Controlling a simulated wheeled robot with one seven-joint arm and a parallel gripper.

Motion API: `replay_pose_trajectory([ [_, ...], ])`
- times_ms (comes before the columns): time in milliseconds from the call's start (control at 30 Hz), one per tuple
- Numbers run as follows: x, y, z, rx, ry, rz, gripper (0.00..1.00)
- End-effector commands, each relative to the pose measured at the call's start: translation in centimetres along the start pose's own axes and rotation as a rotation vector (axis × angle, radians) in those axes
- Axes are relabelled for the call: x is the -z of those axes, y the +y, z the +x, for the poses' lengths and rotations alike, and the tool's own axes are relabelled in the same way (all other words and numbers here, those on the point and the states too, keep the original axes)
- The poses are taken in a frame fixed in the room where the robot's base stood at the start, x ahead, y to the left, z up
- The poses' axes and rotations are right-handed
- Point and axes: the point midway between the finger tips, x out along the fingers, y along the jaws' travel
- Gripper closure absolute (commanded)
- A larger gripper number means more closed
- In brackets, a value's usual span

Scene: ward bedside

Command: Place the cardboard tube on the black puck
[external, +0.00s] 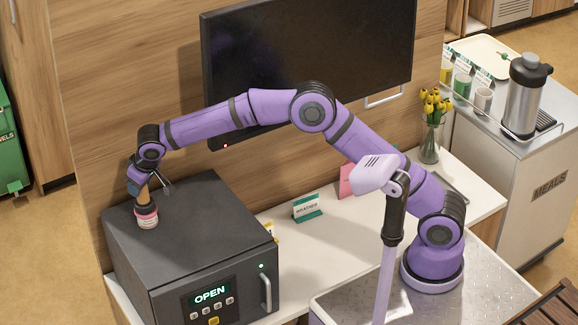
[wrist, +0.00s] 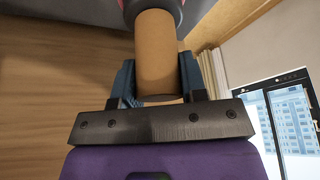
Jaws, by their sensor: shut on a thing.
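My gripper (external: 143,186) is shut on the cardboard tube (external: 144,194), a plain brown cylinder, above the top of the dark box at the left. In the wrist view the tube (wrist: 155,55) sits between the two fingers of my gripper (wrist: 156,78). At its far end a dark round piece (wrist: 181,13), which looks like the black puck, shows around the tube's end. I cannot tell whether the tube touches it. Directly below, a small pink-and-white container (external: 147,217) stands on the box. In the external view the puck is hardly distinguishable.
The dark box (external: 200,215) has an "OPEN" display and a front handle. A large black screen (external: 310,65) is on the wall behind my arm. A small sign (external: 307,207) and a flower vase (external: 430,140) stand on the white counter (external: 290,250).

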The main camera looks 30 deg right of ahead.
Motion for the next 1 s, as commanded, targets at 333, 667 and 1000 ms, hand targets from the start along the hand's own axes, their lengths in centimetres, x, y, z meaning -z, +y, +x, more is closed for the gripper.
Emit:
replay_pose_trajectory([
  [333,-0.1,0.0,0.3,-0.001,0.000,0.000,0.83],
  [667,-0.1,0.0,0.3,-0.001,0.001,0.001,0.35],
  [1000,0.0,0.0,-2.3,0.000,0.003,0.000,0.35],
])
